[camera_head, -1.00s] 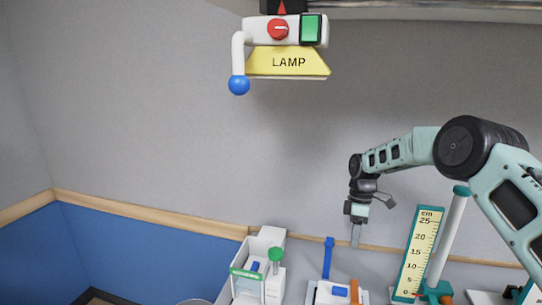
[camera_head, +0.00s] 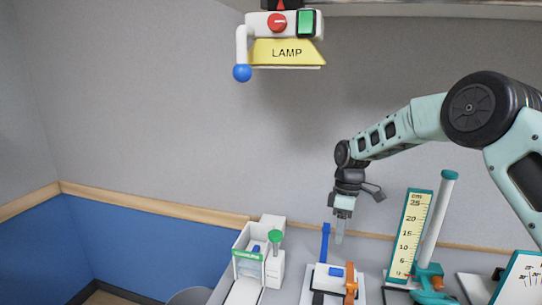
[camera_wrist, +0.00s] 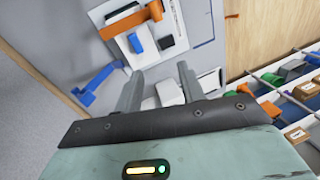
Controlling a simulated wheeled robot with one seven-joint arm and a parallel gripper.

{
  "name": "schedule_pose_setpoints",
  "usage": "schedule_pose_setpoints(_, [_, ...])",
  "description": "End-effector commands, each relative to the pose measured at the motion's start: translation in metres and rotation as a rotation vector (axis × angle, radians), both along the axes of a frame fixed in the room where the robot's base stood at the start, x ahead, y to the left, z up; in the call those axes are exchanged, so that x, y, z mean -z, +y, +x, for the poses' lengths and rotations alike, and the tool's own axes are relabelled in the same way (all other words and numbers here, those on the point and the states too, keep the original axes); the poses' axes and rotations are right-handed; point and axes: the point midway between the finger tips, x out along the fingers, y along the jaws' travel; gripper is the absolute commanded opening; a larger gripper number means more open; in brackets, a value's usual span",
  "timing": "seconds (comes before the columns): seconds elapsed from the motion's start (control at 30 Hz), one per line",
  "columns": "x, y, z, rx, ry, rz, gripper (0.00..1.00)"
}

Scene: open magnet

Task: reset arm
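My gripper (camera_head: 340,232) hangs at the end of my teal arm in the head view, fingers pointing down. It is in front of the grey wall, just right of a blue upright post (camera_head: 325,243) and above the bench. In the wrist view my gripper (camera_wrist: 160,85) shows two grey fingers apart, with no object held between them. A white base with blue, black and orange parts (camera_wrist: 150,35) lies beyond the fingertips. My arm reaches in from the right, bent at its large dark joint.
A yellow lamp (camera_head: 286,53) with a red knob and blue-tipped lever hangs overhead. A yellow scale (camera_head: 410,235) and a pale slanted tube (camera_head: 437,220) stand right of my gripper. A white and green box device (camera_head: 250,262) stands left. The wrist view shows divided bins (camera_wrist: 290,95) at right.

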Motion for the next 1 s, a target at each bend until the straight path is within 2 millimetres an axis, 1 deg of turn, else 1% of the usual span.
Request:
schedule_pose_setpoints(0.03, [-0.004,0.01,-0.01,0.004,-0.005,-0.001,0.4])
schedule_pose_setpoints(0.17, [-0.018,0.036,-0.041,0.04,-0.016,-0.005,0.4])
schedule_pose_setpoints(0.27, [-0.03,0.058,-0.078,0.077,-0.028,-0.012,0.4])
schedule_pose_setpoints(0.3, [-0.034,0.067,-0.096,0.099,-0.034,-0.015,0.4])
schedule_pose_setpoints(0.37, [-0.04,0.079,-0.128,0.132,-0.044,-0.021,0.4])
schedule_pose_setpoints(0.4, [-0.042,0.085,-0.15,0.153,-0.05,-0.027,0.4])
schedule_pose_setpoints(0.47, [-0.044,0.091,-0.183,0.191,-0.061,-0.035,0.4])
schedule_pose_setpoints(0.5, [-0.044,0.093,-0.205,0.216,-0.067,-0.042,0.4])
schedule_pose_setpoints(0.57, [-0.043,0.094,-0.239,0.255,-0.079,-0.05,0.4])
schedule_pose_setpoints(0.6, [-0.04,0.092,-0.261,0.282,-0.088,-0.057,0.4])
schedule_pose_setpoints(0.67, [-0.035,0.088,-0.293,0.323,-0.101,-0.066,0.4])
schedule_pose_setpoints(0.7, [-0.032,0.083,-0.312,0.351,-0.11,-0.071,0.4])
schedule_pose_setpoints(0.8, [-0.021,0.07,-0.352,0.413,-0.132,-0.082,0.4])
schedule_pose_setpoints(0.9, [-0.012,0.058,-0.378,0.459,-0.148,-0.089,0.4])
schedule_pose_setpoints(1.0, [-0.007,0.05,-0.393,0.488,-0.156,-0.094,0.4])
